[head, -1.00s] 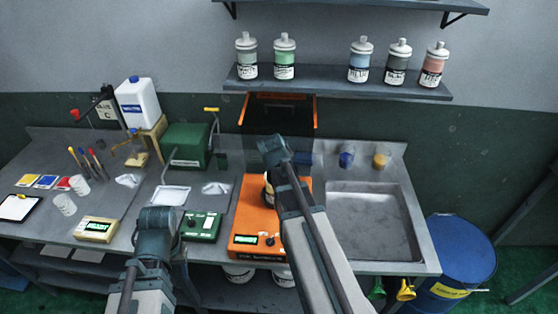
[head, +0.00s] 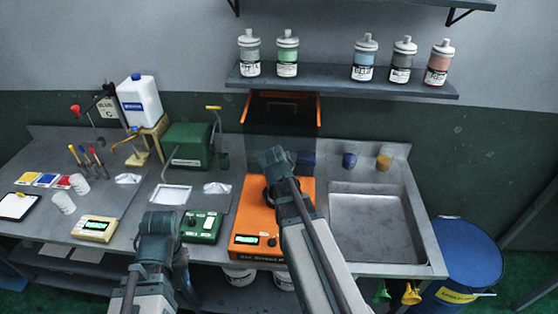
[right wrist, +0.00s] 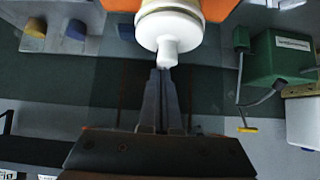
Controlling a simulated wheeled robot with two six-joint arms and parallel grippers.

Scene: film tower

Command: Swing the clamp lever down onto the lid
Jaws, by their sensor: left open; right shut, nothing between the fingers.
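I cannot tell for sure which part is the clamp lever. A lever with a yellow handle (head: 213,107) stands upright beside the green box (head: 187,146); it also shows in the right wrist view (right wrist: 247,129). The orange machine (head: 250,222) has a dark see-through lid (head: 282,125) standing raised at its back. My right gripper (head: 274,157) is over the machine, its fingers shut and empty in the right wrist view (right wrist: 162,85). They are close to the tip of a white bottle (right wrist: 172,28); contact is unclear. My left gripper (head: 160,223) is open, low in front of the bench.
A sink (head: 375,230) is at the right and a blue drum (head: 465,260) stands beyond it. Several bottles stand on the wall shelf (head: 340,87). A green device (head: 202,226) and a cream device (head: 94,228) sit along the front edge.

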